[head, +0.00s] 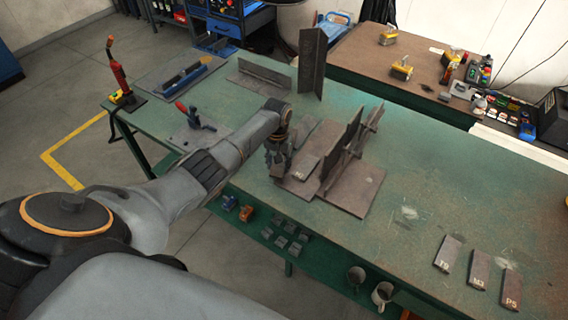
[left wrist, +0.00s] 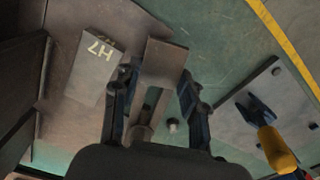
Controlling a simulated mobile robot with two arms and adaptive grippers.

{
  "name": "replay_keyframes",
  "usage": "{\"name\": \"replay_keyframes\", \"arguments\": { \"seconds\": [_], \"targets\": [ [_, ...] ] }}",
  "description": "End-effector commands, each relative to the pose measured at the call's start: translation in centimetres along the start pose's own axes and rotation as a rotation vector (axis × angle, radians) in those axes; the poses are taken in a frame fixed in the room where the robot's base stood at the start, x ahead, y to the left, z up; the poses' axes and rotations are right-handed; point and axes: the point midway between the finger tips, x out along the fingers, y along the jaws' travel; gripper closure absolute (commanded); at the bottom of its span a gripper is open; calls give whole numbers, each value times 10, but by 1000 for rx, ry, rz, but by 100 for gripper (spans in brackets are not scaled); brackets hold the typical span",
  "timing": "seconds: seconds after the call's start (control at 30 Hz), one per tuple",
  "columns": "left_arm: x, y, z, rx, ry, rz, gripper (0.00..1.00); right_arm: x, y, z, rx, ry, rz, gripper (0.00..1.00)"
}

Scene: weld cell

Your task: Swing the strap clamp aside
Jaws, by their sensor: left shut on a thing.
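The strap clamp (left wrist: 165,62) is a flat brown-grey bar with a long slot, seen between my left gripper's fingers in the left wrist view. My left gripper (left wrist: 157,84) is shut on it. In the head view my left gripper (head: 277,158) is low at the left edge of the welded fixture and hides most of the strap. A plate marked H7 (left wrist: 95,62) lies beside the strap on the larger base plate (left wrist: 68,125). My right gripper is in neither view.
Upright steel plates (head: 345,150) stand just right of my left gripper. A toggle clamp (head: 197,118) on a plate stands to its left, and a tall angle piece (head: 312,65) behind. Marked plates (head: 479,270) lie at the right front. The green table (head: 420,190) is clear between.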

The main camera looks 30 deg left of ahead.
Motion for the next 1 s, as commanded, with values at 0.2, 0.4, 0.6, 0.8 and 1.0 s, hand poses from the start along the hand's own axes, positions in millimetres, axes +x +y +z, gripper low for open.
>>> {"name": "replay_keyframes", "arguments": {
  "seconds": [0.2,0.4,0.6,0.8,1.0],
  "targets": [
    [1,-7,1,67,-4,-2,100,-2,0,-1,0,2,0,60],
    [1,-9,1,89,-3,-1,100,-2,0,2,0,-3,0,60],
    [1,-9,1,90,-3,-1,100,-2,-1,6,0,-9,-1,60],
    [1,-9,0,89,-2,-1,45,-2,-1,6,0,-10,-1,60],
    [1,-9,0,89,-1,0,34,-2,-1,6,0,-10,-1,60]
  ]
}}
